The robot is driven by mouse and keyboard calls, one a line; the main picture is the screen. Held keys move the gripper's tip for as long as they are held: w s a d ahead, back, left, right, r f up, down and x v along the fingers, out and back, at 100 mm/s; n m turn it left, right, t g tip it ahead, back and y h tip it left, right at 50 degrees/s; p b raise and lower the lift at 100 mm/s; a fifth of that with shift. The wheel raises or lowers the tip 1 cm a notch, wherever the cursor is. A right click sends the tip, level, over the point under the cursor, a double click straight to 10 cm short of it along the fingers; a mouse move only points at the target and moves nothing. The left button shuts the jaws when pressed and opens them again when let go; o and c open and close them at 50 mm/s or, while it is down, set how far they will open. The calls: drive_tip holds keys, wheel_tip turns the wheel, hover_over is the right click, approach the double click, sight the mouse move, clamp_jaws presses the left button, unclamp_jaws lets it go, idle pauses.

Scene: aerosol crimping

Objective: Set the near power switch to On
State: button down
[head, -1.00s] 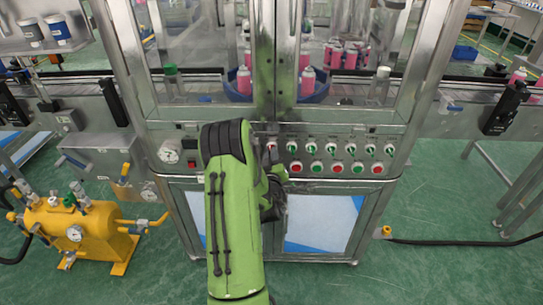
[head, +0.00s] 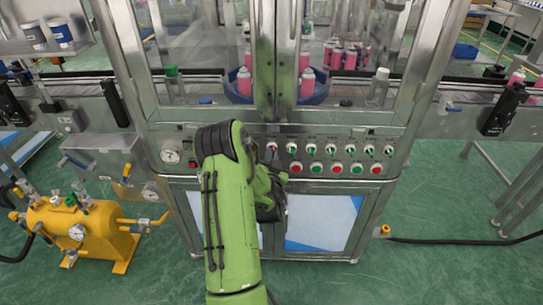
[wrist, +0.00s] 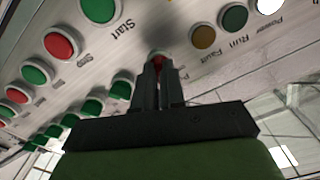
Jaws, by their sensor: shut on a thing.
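The near power switch is a small red knob (wrist: 158,59) at the end of the row of rotary switches; in the head view it shows as a red knob (head: 272,147) at the left end of the upper row. My gripper (wrist: 159,68) is shut on this knob, one finger on each side, in front of the panel. The fingers hide most of the knob, and I cannot read its position. In the head view my arm covers part of the panel to its left, and my gripper (head: 271,158) is partly hidden by my wrist.
Several green rotary switches (head: 331,148) continue the row to the right. Red and green push buttons (head: 336,168) sit below them. A pressure gauge (head: 170,156) is on the panel's left. A yellow tank (head: 80,230) stands on the floor at left.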

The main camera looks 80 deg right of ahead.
drive_tip(key=shift+m, duration=0.5)
idle(0.3)
drive_tip(key=c, duration=1.2)
unclamp_jaws()
drive_tip(key=shift+f, duration=0.1)
